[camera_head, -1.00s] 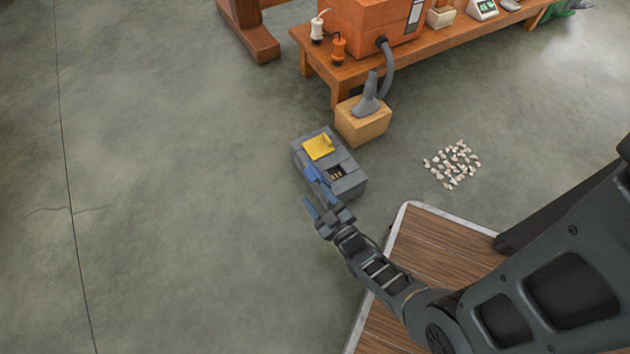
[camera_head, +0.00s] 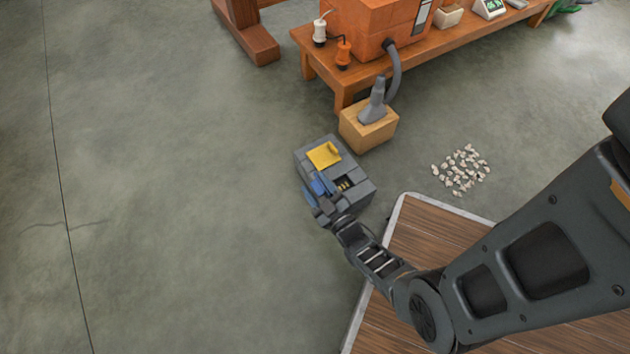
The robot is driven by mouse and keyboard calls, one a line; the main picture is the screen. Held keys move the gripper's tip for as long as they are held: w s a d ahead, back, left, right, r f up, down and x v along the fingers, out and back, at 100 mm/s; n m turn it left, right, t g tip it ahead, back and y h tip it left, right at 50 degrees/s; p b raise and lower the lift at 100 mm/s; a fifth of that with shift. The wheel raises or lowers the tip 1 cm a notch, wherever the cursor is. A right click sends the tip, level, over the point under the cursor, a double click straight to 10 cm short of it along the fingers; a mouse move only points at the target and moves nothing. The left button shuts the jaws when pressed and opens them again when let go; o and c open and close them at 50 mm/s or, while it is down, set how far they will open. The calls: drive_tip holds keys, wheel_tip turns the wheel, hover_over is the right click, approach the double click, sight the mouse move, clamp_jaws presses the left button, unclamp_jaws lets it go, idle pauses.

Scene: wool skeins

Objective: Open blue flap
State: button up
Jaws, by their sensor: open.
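The blue flap (camera_head: 321,182) is on top of a grey box (camera_head: 362,193) that stands on the floor. The flap lies beside a yellow flap (camera_head: 324,154) and an open compartment (camera_head: 343,184) with small yellowish things in it.
A wooden block (camera_head: 368,131) with a grey nozzle (camera_head: 375,103) stands just behind the box. A wooden bench (camera_head: 410,50) carries an orange machine (camera_head: 375,25). Small pale pieces (camera_head: 461,170) lie on the floor at right. The floor at left is clear.

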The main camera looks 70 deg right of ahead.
drive_tip(key=shift+a, duration=0.15)
clamp_jaws()
idle(0.4)
